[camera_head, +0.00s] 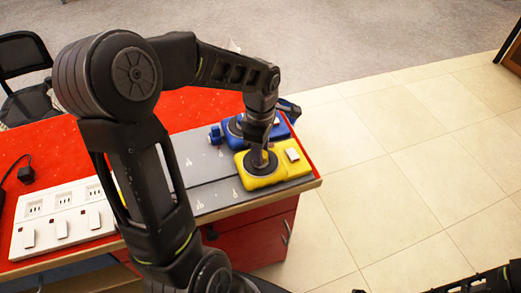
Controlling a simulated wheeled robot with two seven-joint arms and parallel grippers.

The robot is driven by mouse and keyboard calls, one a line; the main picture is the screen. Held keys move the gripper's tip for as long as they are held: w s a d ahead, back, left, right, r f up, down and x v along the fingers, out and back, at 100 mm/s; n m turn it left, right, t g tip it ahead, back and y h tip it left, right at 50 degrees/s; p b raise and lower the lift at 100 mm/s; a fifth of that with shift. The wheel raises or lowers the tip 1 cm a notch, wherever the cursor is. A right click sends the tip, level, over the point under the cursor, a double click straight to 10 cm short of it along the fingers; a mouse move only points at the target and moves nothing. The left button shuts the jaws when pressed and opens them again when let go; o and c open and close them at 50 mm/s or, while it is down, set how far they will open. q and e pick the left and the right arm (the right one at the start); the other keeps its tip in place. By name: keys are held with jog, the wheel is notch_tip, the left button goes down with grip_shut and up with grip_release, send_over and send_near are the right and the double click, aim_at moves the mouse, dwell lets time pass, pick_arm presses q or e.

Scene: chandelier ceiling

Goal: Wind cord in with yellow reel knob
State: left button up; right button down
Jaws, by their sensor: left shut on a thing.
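The yellow reel (267,179) is a yellow block with a dark round disc and a white square on top. It sits on a grey panel (209,204) near the table's right end. My left gripper (260,158) points down over the dark disc and is shut on the reel's knob, which the fingers mostly hide. I see no clear stretch of cord by the yellow reel. Part of my right arm shows at the bottom right edge, but its gripper is out of view.
A blue reel (216,134) stands just behind the yellow one, partly covered by my left arm. A white switch panel (64,219) and a black plug (26,175) lie on the red table (40,140) at left. A black chair (24,58) stands beyond. Tiled floor at right is clear.

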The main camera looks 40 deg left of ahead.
pick_arm(q)
grip_shut()
